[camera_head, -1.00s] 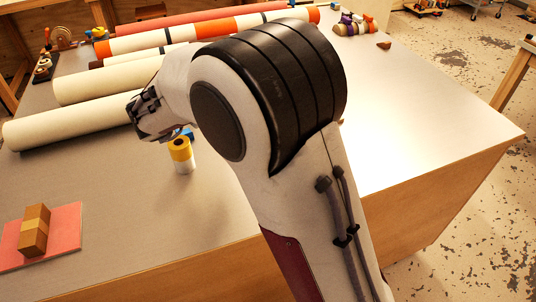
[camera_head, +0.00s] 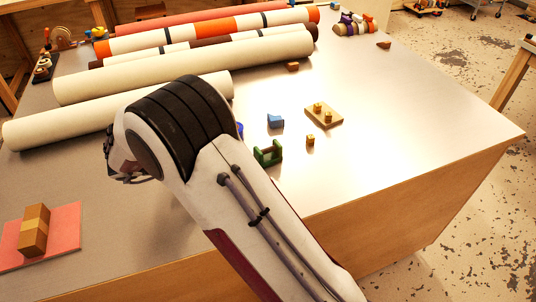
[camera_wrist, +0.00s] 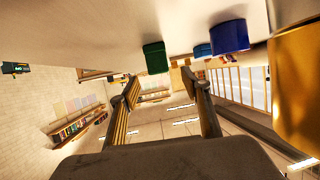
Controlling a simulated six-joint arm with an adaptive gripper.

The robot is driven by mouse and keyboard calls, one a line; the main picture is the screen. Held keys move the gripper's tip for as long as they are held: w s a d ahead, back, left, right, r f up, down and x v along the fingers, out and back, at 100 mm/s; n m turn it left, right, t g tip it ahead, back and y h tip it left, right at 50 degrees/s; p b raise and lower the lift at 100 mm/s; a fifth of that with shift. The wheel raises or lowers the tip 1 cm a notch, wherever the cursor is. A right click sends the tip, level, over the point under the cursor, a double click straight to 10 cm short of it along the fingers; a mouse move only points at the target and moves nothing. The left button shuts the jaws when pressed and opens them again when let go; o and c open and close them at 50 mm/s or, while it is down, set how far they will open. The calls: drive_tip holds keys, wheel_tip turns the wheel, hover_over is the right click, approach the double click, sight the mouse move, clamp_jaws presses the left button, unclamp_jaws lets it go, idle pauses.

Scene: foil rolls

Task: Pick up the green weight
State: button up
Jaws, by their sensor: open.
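In the wrist view, which shows the tabletop along the top, a dark green cylinder (camera_wrist: 155,57), seemingly the green weight, stands ahead of my gripper (camera_wrist: 160,88). The two fingers are apart, with nothing between them. A dark blue cylinder (camera_wrist: 229,37) stands right of the green one, and a large yellow-gold cylinder (camera_wrist: 297,85) is close at the right edge. In the head view my gripper (camera_head: 126,178) is partly hidden by my arm. I cannot make out the green cylinder there; my arm may hide it. Only a sliver of the blue cylinder (camera_head: 240,129) shows beside my arm.
A green U-shaped block (camera_head: 268,153), a blue block (camera_head: 275,121) and a wooden board with pegs (camera_head: 324,115) lie right of my arm. Long rolls (camera_head: 190,66) lie across the back. A pink mat (camera_head: 66,232) with a brown block (camera_head: 34,231) is at front left.

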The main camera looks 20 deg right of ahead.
sight(258, 150)
drive_tip(key=shift+d, duration=0.1)
drive_tip(key=shift+x, duration=1.2)
drive_tip(key=shift+d, duration=0.1)
drive_tip(key=shift+x, duration=2.55)
drive_tip(key=shift+s+r, duration=0.1)
drive_tip(key=shift+r, duration=0.1)
clamp_jaws()
